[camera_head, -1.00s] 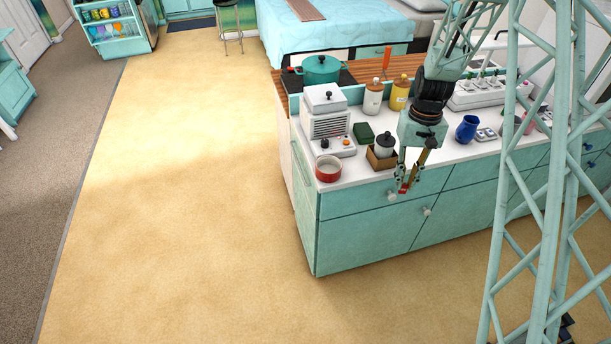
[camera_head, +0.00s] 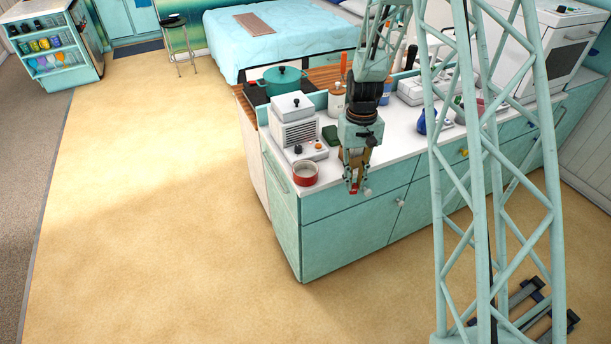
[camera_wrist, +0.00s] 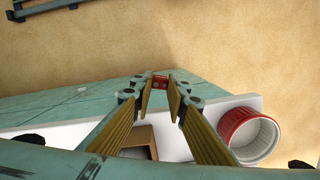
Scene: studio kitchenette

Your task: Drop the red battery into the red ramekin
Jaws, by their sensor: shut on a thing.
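The red battery (camera_wrist: 160,81) is between the tips of my gripper (camera_wrist: 160,86) in the wrist view. In the head view my gripper (camera_head: 354,186) points down at the counter's front edge, with the red battery (camera_head: 353,191) at its tips. The red ramekin (camera_head: 305,174) stands upright on the near left corner of the white counter. My gripper is to the right of it in the head view and apart from it. In the wrist view the ramekin (camera_wrist: 249,136) is at the lower right, white inside, and its visible inside looks empty.
A white appliance (camera_head: 296,126) stands behind the ramekin. A brown open box (camera_wrist: 140,144) sits on the counter near my gripper. A dark green box (camera_head: 330,135) and a blue jug (camera_head: 428,121) are also on the counter. The floor in front is clear.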

